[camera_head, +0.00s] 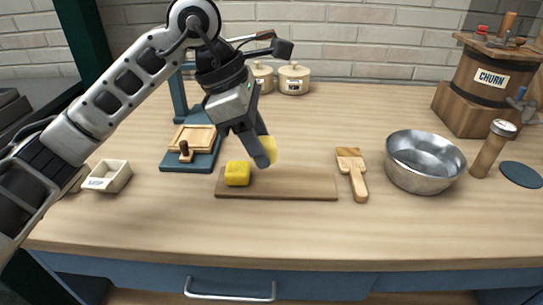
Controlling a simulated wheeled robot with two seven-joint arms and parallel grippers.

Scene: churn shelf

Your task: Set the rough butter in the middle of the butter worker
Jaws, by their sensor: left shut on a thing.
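My left gripper (263,153) comes in from the upper left and points down. It is shut on a rounded yellow lump, the rough butter (270,147), partly hidden behind the finger. The lump appears above the back edge of a long wooden board (295,187); its exact height is hard to tell. A yellow butter block (237,173) sits on the board's left end. Left of this, a blue stand with a shallow wooden tray (195,137) and a dark knob looks like the butter worker, though I cannot be sure. My right gripper is out of view.
A wooden paddle (353,175) and a metal bowl (425,160) stand right of the board. Lidded crocks (293,79) stand at the back. A small box (108,176) is at left.

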